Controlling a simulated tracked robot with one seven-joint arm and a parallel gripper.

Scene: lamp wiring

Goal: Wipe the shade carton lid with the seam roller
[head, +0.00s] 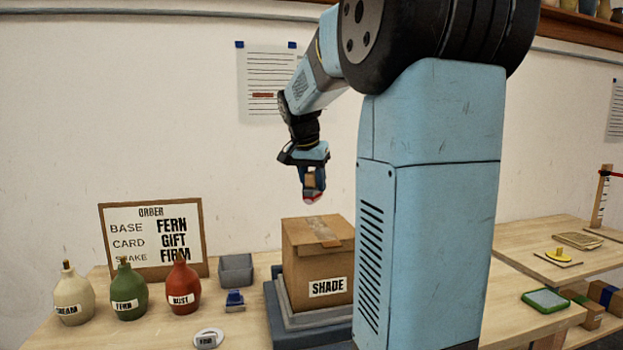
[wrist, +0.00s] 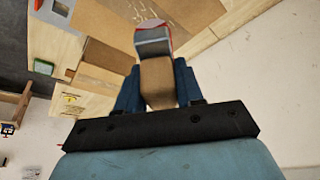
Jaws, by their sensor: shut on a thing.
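The shade carton (head: 318,270) is a brown box with a SHADE label, standing on stacked grey and blue trays. Its lid (head: 322,229) is closed on top, with a strip of tape and a flap over the front edge. My gripper (head: 313,182) is above the lid, with a clear gap below it. It is shut on the seam roller, whose tan handle (wrist: 157,82) sits between the blue fingers in the wrist view. The roller's grey, red-edged head (wrist: 152,40) points away from the gripper, downward in the head view. The brown carton also shows beyond it in the wrist view (wrist: 105,25).
Cream, green and rust bottles (head: 182,287) stand at the left before an order board (head: 152,240). A grey bin (head: 236,270), a blue item (head: 235,299) and a white ring (head: 207,338) lie left of the carton. My arm hides the table right of it.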

